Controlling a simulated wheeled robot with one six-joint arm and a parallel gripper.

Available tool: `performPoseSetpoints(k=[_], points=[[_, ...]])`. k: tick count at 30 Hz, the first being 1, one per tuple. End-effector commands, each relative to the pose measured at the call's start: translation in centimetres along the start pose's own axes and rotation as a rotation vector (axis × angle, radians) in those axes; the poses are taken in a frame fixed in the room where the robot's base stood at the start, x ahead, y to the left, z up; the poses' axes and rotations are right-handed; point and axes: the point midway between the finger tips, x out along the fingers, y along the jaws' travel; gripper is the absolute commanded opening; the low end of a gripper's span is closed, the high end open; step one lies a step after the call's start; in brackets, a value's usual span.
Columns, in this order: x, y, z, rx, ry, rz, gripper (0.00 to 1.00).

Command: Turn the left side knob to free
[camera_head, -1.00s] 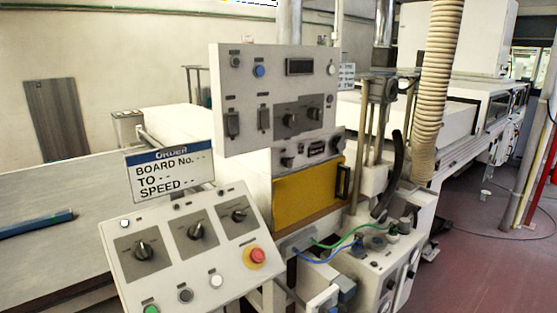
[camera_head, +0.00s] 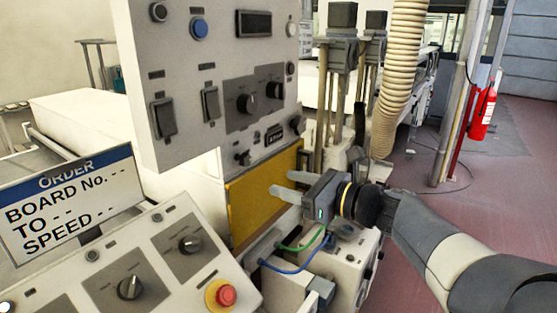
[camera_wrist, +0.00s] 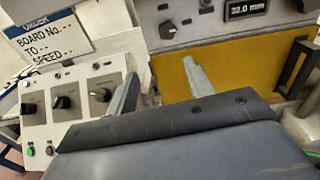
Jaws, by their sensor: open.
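A small dark knob (camera_head: 243,157) sits on the lower strip of the machine, left of a small display (camera_head: 274,133); it appears to be the left side knob. In the wrist view this knob (camera_wrist: 167,29) is above the fingertips, and the display (camera_wrist: 247,8) reads 32.0 mm. Its exact setting is too small to read. Another knob (camera_head: 297,125) is right of the display. My gripper (camera_head: 281,184) is open and empty, in front of the yellow panel and below the strip. In the wrist view my gripper's fingers (camera_wrist: 160,72) are spread apart, touching no knob.
A tilted console (camera_head: 150,262) with several knobs and a red emergency button (camera_head: 226,295) stands at lower left. An order sign (camera_head: 72,205) is behind it. The upright control panel (camera_head: 215,75) overhangs the strip. The yellow panel has a dark handle (camera_wrist: 294,68). Hoses (camera_head: 293,268) run below my gripper.

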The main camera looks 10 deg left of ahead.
Motion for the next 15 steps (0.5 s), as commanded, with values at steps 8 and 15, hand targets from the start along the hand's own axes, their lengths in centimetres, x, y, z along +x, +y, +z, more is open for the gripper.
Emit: performPoseSetpoints(k=[8, 15], points=[[2.1, -0.9, 1.3, 0.065, -0.054, -0.001, 0.5], [6.7, -0.8, 1.5, 0.063, -0.051, 0.0, 0.5]])
